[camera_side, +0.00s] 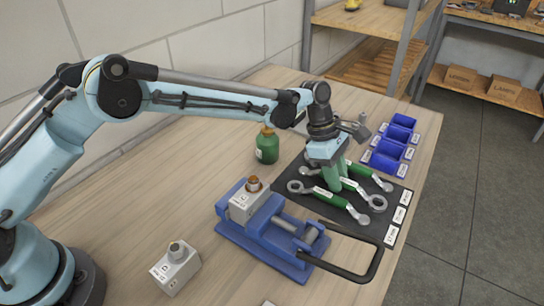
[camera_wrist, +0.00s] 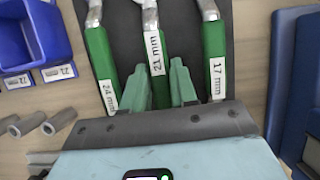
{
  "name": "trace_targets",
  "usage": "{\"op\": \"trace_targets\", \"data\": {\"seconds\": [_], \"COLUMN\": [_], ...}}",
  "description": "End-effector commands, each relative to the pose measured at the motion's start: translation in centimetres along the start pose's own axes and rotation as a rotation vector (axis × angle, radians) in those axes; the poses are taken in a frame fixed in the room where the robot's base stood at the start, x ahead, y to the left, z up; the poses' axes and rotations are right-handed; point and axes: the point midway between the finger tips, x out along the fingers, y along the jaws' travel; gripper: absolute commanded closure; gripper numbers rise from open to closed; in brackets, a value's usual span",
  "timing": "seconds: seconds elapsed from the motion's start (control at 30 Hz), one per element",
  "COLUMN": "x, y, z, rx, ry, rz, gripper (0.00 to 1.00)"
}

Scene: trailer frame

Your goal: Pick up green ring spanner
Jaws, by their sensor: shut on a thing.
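Three ring spanners with green handles lie side by side on a black mat (camera_side: 325,220). In the wrist view they are labelled 24 mm (camera_wrist: 101,60), 21 mm (camera_wrist: 153,48) and 17 mm (camera_wrist: 216,72), from left to right. My gripper (camera_wrist: 160,85) is shut on the middle 21 mm spanner, with one green finger on each side of its handle. In the side view my gripper (camera_side: 335,182) points down over the mat, and the middle spanner's ring end (camera_side: 377,202) shows beside the fingers. I cannot tell whether this spanner is clear of the mat.
A blue vise (camera_side: 262,232) holding a block with a bolt stands in front, its black handle reaching right. A green bottle (camera_side: 267,147) is behind left, and several blue bins (camera_side: 385,162) are behind right. Another block (camera_side: 176,268) stands at the front left.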

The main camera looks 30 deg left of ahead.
Motion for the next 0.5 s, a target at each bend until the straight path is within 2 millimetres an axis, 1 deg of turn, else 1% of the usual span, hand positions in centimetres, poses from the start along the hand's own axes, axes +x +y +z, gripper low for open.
{"op": "trace_targets", "data": {"seconds": [0.27, 0.37, 0.47, 0.5], "x": [-0.5, -1.4, -3.0, -3.8], "y": [0.0, 0.0, 0.0, 0.0], "z": [0.2, 0.6, 1.2, 1.6], "rx": [0.0, 0.0, 0.0, 0.0], "ry": [-0.001, -0.001, -0.001, -0.001], "rz": [0.0, 0.0, 0.0, 0.0], "gripper": [1.0, 1.0, 1.0, 1.0]}}
